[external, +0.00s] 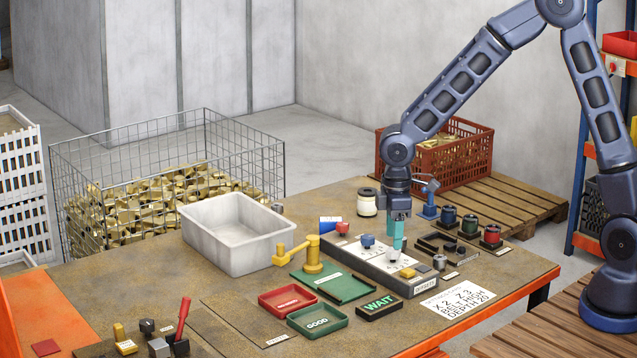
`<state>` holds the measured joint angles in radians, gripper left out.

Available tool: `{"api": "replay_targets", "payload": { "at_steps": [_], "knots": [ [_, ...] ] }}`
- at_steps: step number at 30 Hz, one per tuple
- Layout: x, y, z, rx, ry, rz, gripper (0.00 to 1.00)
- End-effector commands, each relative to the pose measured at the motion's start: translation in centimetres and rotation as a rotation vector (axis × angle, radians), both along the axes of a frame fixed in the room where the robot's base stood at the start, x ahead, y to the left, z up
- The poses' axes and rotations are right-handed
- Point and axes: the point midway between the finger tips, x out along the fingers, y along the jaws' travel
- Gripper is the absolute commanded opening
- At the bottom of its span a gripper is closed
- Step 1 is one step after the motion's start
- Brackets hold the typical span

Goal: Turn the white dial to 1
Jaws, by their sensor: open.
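A grey control panel (350,258) lies on the workbench, with a red knob (343,228), a blue knob (368,241) and a yellow piece (407,272) along it. My gripper (397,246) points straight down over the panel, between the blue knob and the yellow piece. Its teal fingers are open. The white dial (394,257) is at the fingertips and mostly hidden by them. Its pointer and numbers are too small to read, and I cannot tell whether the fingers touch it.
A green WAIT sign (379,305), a green tray frame (331,287) and a yellow-brass lever (312,255) stand close to the panel. Red and green trays sit in front.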

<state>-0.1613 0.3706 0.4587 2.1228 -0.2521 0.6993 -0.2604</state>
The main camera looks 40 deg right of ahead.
Motion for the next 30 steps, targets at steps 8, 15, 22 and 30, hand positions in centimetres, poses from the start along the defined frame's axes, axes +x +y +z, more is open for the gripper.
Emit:
{"api": "replay_targets", "payload": {
  "at_steps": [8, 15, 22, 30],
  "knots": [
    [0.1, 0.0, 5.1, 0.002, -0.003, -0.002, 0.51],
    [0.1, 0.0, 7.2, 0.0, -0.001, -0.002, 0.51],
    [0.0, 0.0, 7.5, 0.001, 0.0, -0.001, 0.51],
    [-0.1, -0.8, 8.1, -0.004, -0.011, -0.019, 0.51]
  ]
}}
